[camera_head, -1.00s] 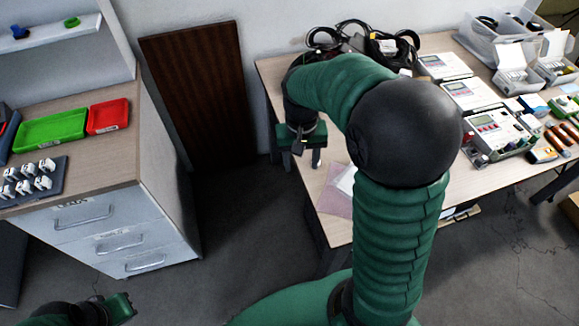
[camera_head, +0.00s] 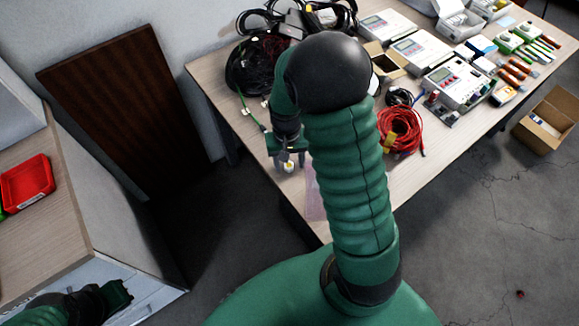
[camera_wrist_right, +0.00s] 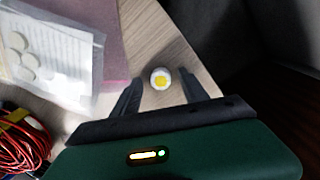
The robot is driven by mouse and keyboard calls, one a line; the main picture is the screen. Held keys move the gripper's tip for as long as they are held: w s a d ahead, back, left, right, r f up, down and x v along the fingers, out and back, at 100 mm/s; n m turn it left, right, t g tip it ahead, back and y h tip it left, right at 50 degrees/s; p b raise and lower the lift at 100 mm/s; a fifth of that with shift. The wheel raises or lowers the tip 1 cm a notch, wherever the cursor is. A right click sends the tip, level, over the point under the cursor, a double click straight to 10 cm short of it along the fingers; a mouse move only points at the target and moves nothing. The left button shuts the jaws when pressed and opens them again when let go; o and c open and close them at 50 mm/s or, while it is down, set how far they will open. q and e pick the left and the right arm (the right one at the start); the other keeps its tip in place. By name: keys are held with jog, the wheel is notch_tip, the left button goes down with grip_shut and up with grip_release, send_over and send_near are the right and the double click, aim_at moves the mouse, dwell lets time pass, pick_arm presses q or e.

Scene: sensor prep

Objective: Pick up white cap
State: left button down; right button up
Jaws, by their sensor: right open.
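The white cap (camera_wrist_right: 160,78) is small and round with a yellow centre. In the right wrist view it lies on the wooden table near its edge, between and slightly beyond the fingertips of my right gripper (camera_wrist_right: 160,90). The cap also shows in the head view (camera_head: 288,166), just below my right gripper (camera_head: 288,160). The right gripper is open, with one finger on each side of the cap; I cannot tell whether they touch it. My left gripper (camera_head: 117,295) is at the lower left of the head view, away from the table; its fingers are not clear.
A clear bag with white discs (camera_wrist_right: 50,50) lies on a pink sheet (camera_wrist_right: 120,40) beside the cap. A red cable coil (camera_head: 400,130), a black cable coil (camera_head: 254,65) and several meters (camera_head: 455,82) occupy the table. An open cardboard box (camera_head: 548,120) stands at the right.

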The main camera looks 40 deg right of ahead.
jog(key=shift+w+a, duration=0.1)
jog(key=c, duration=0.3)
grip_shut()
